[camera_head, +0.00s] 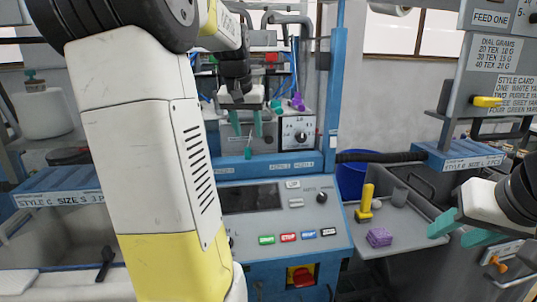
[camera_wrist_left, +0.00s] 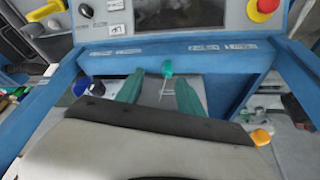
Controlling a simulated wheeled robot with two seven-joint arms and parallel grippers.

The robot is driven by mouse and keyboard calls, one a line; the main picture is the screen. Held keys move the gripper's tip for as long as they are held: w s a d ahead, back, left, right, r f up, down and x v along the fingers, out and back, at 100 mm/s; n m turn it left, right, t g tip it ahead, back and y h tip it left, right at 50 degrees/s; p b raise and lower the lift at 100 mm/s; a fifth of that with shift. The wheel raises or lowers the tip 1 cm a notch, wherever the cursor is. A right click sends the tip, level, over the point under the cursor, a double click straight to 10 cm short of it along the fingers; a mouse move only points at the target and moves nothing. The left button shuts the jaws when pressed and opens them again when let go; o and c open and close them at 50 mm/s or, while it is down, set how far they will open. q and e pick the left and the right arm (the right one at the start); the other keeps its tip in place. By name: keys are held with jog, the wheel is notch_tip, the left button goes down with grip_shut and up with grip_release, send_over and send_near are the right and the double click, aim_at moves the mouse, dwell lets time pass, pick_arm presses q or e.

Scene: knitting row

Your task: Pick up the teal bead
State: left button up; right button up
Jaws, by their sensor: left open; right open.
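A small teal bead (camera_head: 248,153) with a thin pale stem shows just below my left gripper (camera_head: 246,134) in the head view, in front of the machine. In the left wrist view the bead (camera_wrist_left: 167,68) lies between and slightly beyond the fingertips of my left gripper (camera_wrist_left: 159,78), with clear gaps to both fingers. The left gripper is open and empty, pointing down. My right gripper (camera_head: 455,232) is open and empty at the right, beside the grey side tray. I cannot tell how the bead is held up.
The blue machine frame (camera_head: 332,100) stands around the left gripper. Purple and teal pieces (camera_head: 297,102) (camera_head: 276,105) sit close to its right. The control panel (camera_head: 275,218) lies below. A yellow tool (camera_head: 365,204) and a purple block (camera_head: 379,237) rest on the side tray (camera_head: 400,222).

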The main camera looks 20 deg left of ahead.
aim_at(247, 148)
pick_arm(q)
jog(key=w+a+f, duration=0.1)
jog(key=f, duration=0.1)
jog(key=w+f, duration=0.2)
jog(key=f, duration=0.1)
jog(key=w+a+f, duration=0.1)
jog(key=f, duration=0.1)
jog(key=shift+w+a+f, duration=0.2)
jog(key=shift+a+f, duration=0.15)
grip_shut()
